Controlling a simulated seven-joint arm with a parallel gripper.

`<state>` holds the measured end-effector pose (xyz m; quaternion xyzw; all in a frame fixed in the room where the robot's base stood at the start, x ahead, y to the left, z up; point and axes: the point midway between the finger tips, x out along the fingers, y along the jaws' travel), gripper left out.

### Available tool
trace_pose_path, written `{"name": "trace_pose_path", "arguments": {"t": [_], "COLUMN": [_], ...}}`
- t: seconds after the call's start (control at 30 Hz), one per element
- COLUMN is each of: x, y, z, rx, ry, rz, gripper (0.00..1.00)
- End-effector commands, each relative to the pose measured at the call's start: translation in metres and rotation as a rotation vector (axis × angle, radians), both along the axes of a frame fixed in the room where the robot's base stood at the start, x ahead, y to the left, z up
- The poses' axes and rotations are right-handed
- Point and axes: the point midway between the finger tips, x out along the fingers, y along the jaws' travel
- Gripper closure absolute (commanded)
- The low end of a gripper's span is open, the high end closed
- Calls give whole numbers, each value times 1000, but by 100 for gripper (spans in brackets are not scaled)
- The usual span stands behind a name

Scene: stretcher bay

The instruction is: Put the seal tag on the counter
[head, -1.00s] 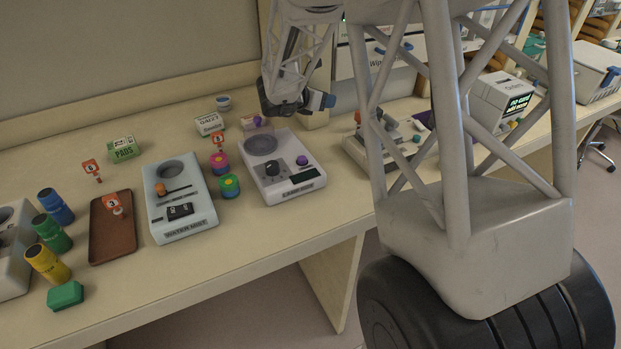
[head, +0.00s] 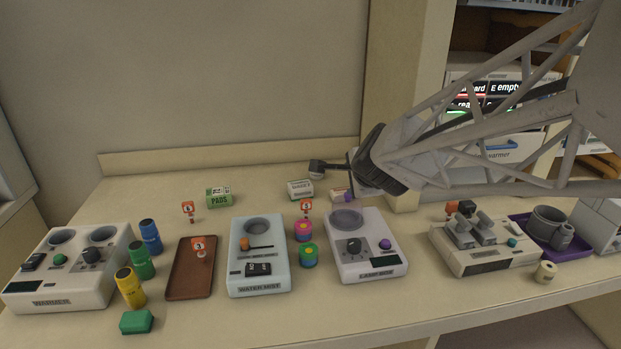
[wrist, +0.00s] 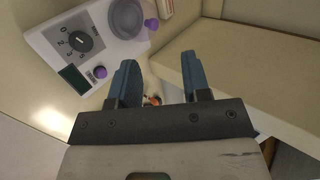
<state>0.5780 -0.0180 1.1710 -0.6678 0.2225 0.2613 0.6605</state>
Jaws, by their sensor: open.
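Several small orange-red tags stand in view; I cannot tell which one is the seal tag. One tag (head: 188,209) stands at the back left and one (head: 306,206) behind the pink roll. Another tag (head: 199,244) is on the brown tray, and an orange piece (head: 452,208) shows behind the right-hand device. My gripper (wrist: 158,80) is open with two blue fingers and nothing held. In the head view my gripper (head: 352,180) is above the back of the counter (head: 395,315). In the wrist view a small orange thing (wrist: 153,100) shows between the fingers, partly hidden by the gripper body.
The lamp device (head: 365,250), water mist device (head: 259,270) and warmer (head: 70,275) stand on the counter. The brown tray (head: 185,275), coloured bottles (head: 140,260) and purple tray (head: 580,252) stand among them. A beige post (head: 410,90) rises behind my arm. The front counter strip is mostly clear.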

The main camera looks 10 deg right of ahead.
Motion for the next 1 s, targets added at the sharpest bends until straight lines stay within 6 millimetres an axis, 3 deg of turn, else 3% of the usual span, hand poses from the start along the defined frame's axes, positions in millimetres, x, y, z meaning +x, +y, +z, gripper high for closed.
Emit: {"name": "trace_pose_path", "arguments": {"t": [0.1,0.27,0.4,0.6,0.8,1.0], "x": [-48,-115,-174,-237,-262,-264], "y": [18,30,30,21,14,14], "z": [-1,-10,-19,-29,-32,-33], "rx": [-173,-408,-598,-780,-846,-851], "ry": [78,191,295,421,478,482], "rz": [251,587,868,1163,1283,1292], "gripper": [56,56,56,56,56,56]}}
